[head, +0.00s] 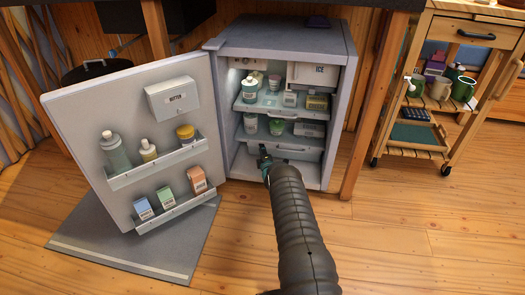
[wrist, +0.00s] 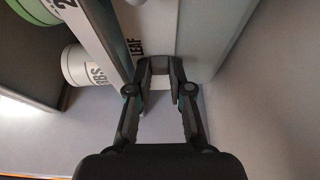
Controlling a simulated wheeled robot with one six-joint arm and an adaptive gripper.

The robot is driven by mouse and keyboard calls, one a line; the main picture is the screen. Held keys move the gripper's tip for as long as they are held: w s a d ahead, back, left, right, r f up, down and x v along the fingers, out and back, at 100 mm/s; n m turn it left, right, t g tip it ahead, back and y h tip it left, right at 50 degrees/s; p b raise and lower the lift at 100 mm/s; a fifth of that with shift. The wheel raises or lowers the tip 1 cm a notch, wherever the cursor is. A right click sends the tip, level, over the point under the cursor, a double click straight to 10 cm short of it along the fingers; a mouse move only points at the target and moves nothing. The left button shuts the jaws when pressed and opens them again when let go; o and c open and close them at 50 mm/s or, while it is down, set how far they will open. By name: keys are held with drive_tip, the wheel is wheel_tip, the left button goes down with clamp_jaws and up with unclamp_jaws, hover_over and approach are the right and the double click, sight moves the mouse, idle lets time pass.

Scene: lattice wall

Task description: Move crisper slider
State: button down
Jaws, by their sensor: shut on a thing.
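In the head view the small fridge (head: 345,75) stands open. My gripper (head: 264,158) is at the left part of that drawer's front.
The open fridge door (head: 85,115) with bottles and cartons stands left of my arm. An upper shelf (head: 282,109) with several containers is above the drawer. A wooden cart (head: 415,150) stands at the right.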

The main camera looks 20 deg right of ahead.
sight(251, 144)
drive_tip(key=a+b, duration=0.1)
drive_tip(key=w+a+b, duration=0.2)
drive_tip(key=shift+w+a+f, duration=0.2)
drive_tip(key=shift+w+a, duration=0.05)
drive_tip(key=shift+a, duration=0.1)
drive_tip(key=shift+w+a+r, duration=0.15)
drive_tip(key=shift+r, duration=0.1)
drive_tip(key=c, duration=1)
unclamp_jaws()
drive_tip(key=shift+a, duration=0.1)
drive_tip(key=shift+c, duration=0.2)
drive_tip(key=v, duration=1.2)
